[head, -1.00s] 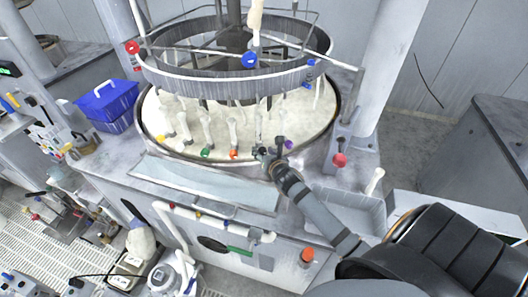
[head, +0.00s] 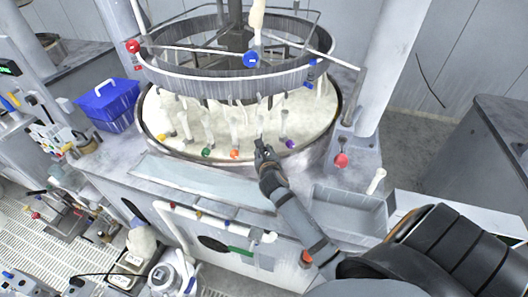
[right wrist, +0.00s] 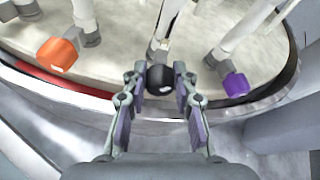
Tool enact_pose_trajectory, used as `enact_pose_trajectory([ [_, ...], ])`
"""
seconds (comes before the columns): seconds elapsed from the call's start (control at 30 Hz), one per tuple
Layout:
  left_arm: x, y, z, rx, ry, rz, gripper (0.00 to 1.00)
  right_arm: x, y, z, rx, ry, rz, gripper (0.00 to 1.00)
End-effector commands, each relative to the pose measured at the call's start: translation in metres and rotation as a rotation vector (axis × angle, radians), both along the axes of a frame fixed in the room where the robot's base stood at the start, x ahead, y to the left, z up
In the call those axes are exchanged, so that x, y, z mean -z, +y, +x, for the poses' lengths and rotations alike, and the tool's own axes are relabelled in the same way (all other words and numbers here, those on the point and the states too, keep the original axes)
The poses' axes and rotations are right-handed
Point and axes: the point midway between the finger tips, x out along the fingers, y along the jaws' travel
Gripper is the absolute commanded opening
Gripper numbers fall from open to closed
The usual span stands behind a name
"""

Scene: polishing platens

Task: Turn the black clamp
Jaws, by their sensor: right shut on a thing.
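The black clamp (right wrist: 159,80) shows in the right wrist view at the platen's near edge, at the foot of a pale upright tube. My right gripper (right wrist: 160,88) has its two fingers on either side of the clamp and is shut on it. In the head view my right gripper (head: 263,150) reaches the near rim of the round platen (head: 180,105) and mostly hides the black clamp. My left gripper is not in view.
An orange clamp (right wrist: 57,54) sits left of the black one and a purple clamp (right wrist: 236,84) right of it. Green (head: 207,152) and yellow (head: 161,137) clamps stand further left. A ring (head: 230,88) hangs above the platen. A blue basket (head: 108,105) stands at left.

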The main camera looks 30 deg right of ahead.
Motion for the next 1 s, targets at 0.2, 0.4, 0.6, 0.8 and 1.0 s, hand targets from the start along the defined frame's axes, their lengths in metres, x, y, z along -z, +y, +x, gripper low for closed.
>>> enact_pose_trajectory([
  [0.2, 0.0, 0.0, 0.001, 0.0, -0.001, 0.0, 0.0, 0.0, 0.0, 0.0, 0.0, -0.002, 0.002, 0.38],
  [0.4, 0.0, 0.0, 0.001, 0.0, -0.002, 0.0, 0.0, 0.0, 0.0, 0.0, 0.0, -0.002, 0.002, 0.51],
  [0.6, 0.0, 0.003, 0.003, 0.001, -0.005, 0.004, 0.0, 0.0, 0.0, -0.001, -0.001, -0.002, 0.003, 0.51],
  [0.8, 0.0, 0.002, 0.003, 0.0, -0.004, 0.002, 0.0, -0.011, 0.012, -0.027, -0.001, -0.001, 0.006, 0.51],
  [1.0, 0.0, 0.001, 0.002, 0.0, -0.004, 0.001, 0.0, -0.029, 0.032, -0.07, 0.001, 0.0, 0.01, 0.51],
])
